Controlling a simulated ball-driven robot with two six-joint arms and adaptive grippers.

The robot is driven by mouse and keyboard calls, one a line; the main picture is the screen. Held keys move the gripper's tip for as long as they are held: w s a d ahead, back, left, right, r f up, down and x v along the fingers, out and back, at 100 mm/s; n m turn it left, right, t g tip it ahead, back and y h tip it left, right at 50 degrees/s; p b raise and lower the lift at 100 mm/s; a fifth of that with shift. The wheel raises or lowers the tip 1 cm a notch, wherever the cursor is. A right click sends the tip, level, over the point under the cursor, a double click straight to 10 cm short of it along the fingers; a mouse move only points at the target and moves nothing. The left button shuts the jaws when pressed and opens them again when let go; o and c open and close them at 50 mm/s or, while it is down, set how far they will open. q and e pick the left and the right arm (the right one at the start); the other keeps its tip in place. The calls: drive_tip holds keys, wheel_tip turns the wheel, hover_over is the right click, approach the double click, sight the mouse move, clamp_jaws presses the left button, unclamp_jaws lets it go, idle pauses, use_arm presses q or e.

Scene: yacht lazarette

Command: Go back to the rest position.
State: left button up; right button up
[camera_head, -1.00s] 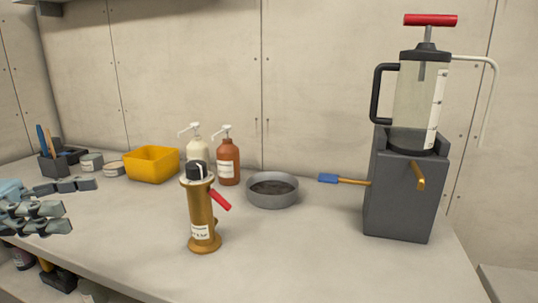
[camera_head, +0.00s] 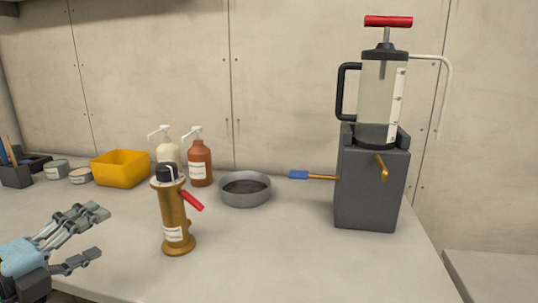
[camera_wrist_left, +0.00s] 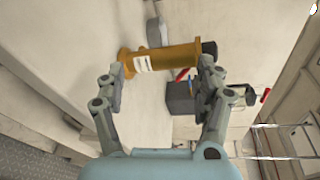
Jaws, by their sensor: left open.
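My left gripper (camera_head: 98,234) is at the lower left of the head view, above the bench. Its fingers are spread and point to the right, with nothing between them in that view. In the left wrist view the open left gripper (camera_wrist_left: 163,88) shows a finger on each side. A brass cylinder (camera_head: 177,220) with a black cap and a red lever stands upright to the right of the gripper, apart from it. The cylinder (camera_wrist_left: 165,60) also shows beyond the fingertips in the wrist view. My right gripper is not in view.
On the bench (camera_head: 280,265) stand a yellow bin (camera_head: 120,169), two pump bottles, a cream one (camera_head: 168,152) and a brown one (camera_head: 200,163), a grey bowl (camera_head: 245,200), and a dark block (camera_head: 370,195) holding a clear cylinder with a red handle (camera_head: 388,21). The front middle is clear.

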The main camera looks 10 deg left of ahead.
use_arm(q)
drive_tip(key=s+d+f+n+g+y, duration=0.1)
drive_tip(key=s+d+f+n+g, duration=0.2)
drive_tip(key=s+n, duration=0.4)
drive_tip(key=s+d+f+n+g+y, duration=0.25)
drive_tip(key=s+n+g, duration=0.25)
drive_tip(key=s+n, duration=0.25)
drive_tip(key=s+d+f+n+g+y, duration=0.1)
drive_tip(key=s+d+f+n+g, duration=0.2)
drive_tip(key=s+n, duration=0.4)
drive_tip(key=s+a+f+n+g+b, duration=0.1)
drive_tip(key=a+f+b, duration=0.15)
drive_tip(key=f, duration=1.25)
drive_tip(key=a+f+n+g+b, duration=0.1)
drive_tip(key=f+g+b, duration=0.15)
drive_tip(key=f, duration=1.25)
drive_tip(key=s+a+f+b, duration=0.1)
drive_tip(key=s+f+b, duration=0.4)
drive_tip(key=s+f, duration=1.5)
wheel_tip(320, 180, down, 3)
drive_tip(key=shift+s+a+r+g, duration=0.2)
drive_tip(key=shift+s+a+g, duration=0.05)
drive_tip(key=shift+s+g, duration=0.1)
